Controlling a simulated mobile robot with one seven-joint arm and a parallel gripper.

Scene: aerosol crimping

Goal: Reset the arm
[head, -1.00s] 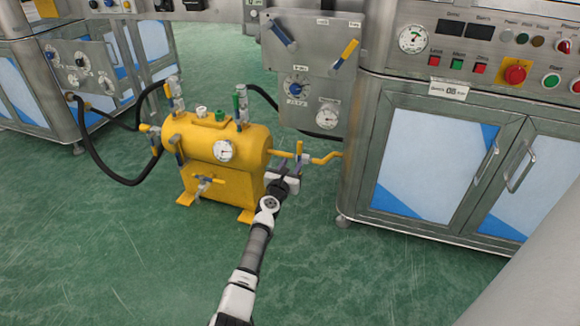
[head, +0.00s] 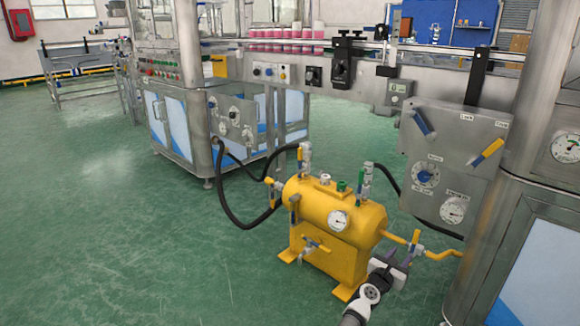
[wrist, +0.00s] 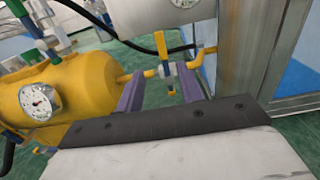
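My gripper (head: 391,267) is at the lower right of the head view, beside the right end of the yellow tank (head: 338,222). In the wrist view my gripper (wrist: 158,88) shows two purple fingers standing apart with a clear gap. The same valve (head: 414,241) is just right of my gripper in the head view. Most of my arm is below the head view's edge.
A grey control panel (head: 455,165) with a dial and levers hangs above the valve. A steel cabinet (head: 520,260) stands close on the right. Black hoses (head: 237,210) loop left of the tank. Green floor (head: 110,230) is free on the left.

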